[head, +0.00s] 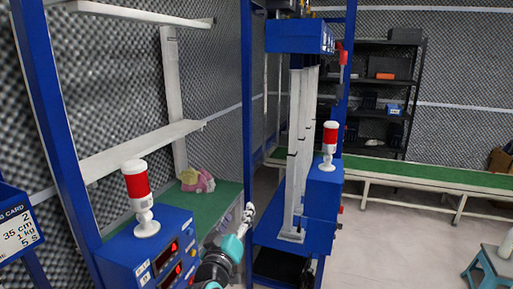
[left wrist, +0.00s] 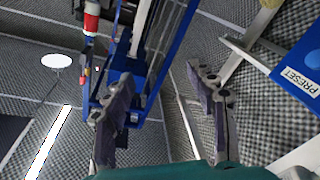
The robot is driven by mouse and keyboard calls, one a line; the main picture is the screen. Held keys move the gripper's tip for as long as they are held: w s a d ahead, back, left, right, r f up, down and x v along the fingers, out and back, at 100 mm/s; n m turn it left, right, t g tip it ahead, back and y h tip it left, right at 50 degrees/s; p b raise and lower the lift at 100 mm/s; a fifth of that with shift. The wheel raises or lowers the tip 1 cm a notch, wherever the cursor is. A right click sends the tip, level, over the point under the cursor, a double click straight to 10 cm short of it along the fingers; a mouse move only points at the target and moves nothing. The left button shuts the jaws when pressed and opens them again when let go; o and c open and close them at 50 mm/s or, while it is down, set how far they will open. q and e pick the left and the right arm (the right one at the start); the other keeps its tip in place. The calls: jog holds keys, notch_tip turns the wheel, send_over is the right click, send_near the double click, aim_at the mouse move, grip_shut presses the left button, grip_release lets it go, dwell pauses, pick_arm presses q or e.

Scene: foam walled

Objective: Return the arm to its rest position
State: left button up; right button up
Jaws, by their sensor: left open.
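My left arm comes in at the bottom middle of the head view, with a teal band at the wrist. My left gripper (head: 249,212) points up and away, just right of the blue machine with red displays and in front of the green shelf surface. In the left wrist view the two dark fingers of the left gripper (left wrist: 155,92) stand wide apart with nothing between them. My right gripper is in neither view.
A blue machine (head: 150,252) with a red-white lamp stands close on the left. A plush toy (head: 196,180) lies on the green surface (head: 222,198). A blue frame machine (head: 322,195) stands ahead.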

pick_arm(q)
jog(key=s+a+f+m+g+y, duration=0.1)
jog(key=s+a+f+g, duration=0.4)
jog(key=s+f, duration=0.6)
jog(key=s+a+f+m+g+y, duration=0.2)
jog(key=s+a+f+g, duration=0.4)
jog(key=s+f, duration=0.5)
jog(key=s+a+m, duration=0.1)
jog(key=s, duration=0.2)
jog(key=shift+a+f+y, duration=0.15)
jog(key=shift+a+y, duration=0.15)
